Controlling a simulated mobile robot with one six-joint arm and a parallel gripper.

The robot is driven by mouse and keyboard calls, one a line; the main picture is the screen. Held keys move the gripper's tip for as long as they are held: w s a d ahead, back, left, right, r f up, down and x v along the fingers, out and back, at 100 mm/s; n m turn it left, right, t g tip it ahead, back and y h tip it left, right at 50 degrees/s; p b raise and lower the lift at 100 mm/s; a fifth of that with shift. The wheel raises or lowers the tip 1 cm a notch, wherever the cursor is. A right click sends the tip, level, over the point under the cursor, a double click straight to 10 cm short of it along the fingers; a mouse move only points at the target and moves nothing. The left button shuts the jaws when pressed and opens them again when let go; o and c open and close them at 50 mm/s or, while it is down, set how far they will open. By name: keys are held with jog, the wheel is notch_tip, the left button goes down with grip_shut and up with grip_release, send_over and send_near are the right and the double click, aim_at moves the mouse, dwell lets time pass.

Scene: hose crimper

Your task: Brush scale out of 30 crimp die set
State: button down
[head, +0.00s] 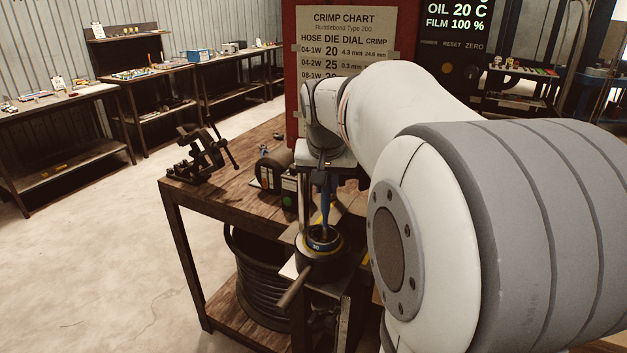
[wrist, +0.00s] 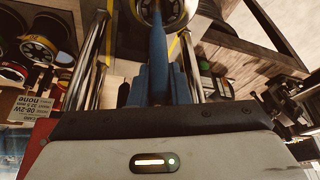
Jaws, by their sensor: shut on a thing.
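How deep the bristles reach is hard to tell. My gripper (head: 325,178) is shut on the brush's upper part, above the die set. In the wrist view the blue handle (wrist: 158,45) runs from the fingers toward the ring.
A dark bar (head: 294,289) sticks out from the holder toward the front left. The wooden bench (head: 225,212) carries a vise (head: 200,155) at its left end. A coiled hose (head: 258,285) lies on the lower shelf. The crimp chart (head: 346,45) stands behind my arm.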

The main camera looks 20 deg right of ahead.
jog(key=shift+d, duration=0.2)
jog(key=shift+w+d, duration=0.1)
jog(key=shift+d, duration=0.1)
dwell(0.5)
jog(key=shift+w+d, duration=0.15)
jog(key=shift+w, duration=0.25)
dwell(0.4)
